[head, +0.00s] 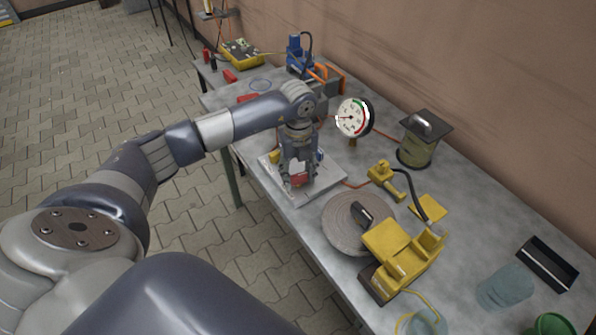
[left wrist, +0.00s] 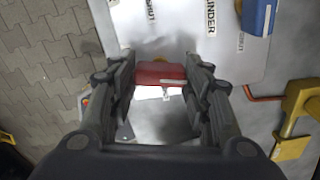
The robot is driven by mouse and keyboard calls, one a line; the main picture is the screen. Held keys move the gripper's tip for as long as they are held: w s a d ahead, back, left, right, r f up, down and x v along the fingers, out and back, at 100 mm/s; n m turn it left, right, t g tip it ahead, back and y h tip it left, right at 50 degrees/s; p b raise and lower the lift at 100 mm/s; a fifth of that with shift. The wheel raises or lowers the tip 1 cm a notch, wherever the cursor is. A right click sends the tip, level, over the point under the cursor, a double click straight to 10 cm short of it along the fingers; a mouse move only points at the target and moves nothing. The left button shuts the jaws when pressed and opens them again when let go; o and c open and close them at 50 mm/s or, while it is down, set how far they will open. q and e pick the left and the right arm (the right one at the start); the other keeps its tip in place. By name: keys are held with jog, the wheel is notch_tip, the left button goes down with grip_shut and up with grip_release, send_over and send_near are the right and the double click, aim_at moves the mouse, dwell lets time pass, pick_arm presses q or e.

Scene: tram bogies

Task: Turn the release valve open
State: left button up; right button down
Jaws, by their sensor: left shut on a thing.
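My left gripper (head: 299,182) reaches down over a pale plate (head: 328,187) on the grey bench. In the left wrist view its two fingers (left wrist: 160,76) are shut on a red handle (left wrist: 160,70), one finger at each end. This looks like the release valve's handle; the body beneath it is mostly hidden. The plate carries printed labels, "CYLINDER" and "SHUT" among them. A blue part (left wrist: 257,17) stands on the plate to the right. A round dial gauge (head: 353,118) stands behind the gripper. My right gripper is not in view.
A round grey disc (head: 352,222) and a yellow machine (head: 402,248) lie right of the plate. A yellow tool (head: 386,178) and a lidded canister (head: 418,146) stand behind. Orange hoses run along the bench. A blue device (head: 298,52) stands at the far end.

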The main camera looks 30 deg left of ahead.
aim_at(298, 175)
pick_arm(q)
jog(key=shift+n, duration=1.5)
jog(key=o, duration=1.1)
jog(key=shift+c, duration=0.2)
notch_tip(298, 175, up, 12)
jog(key=shift+f, duration=0.1)
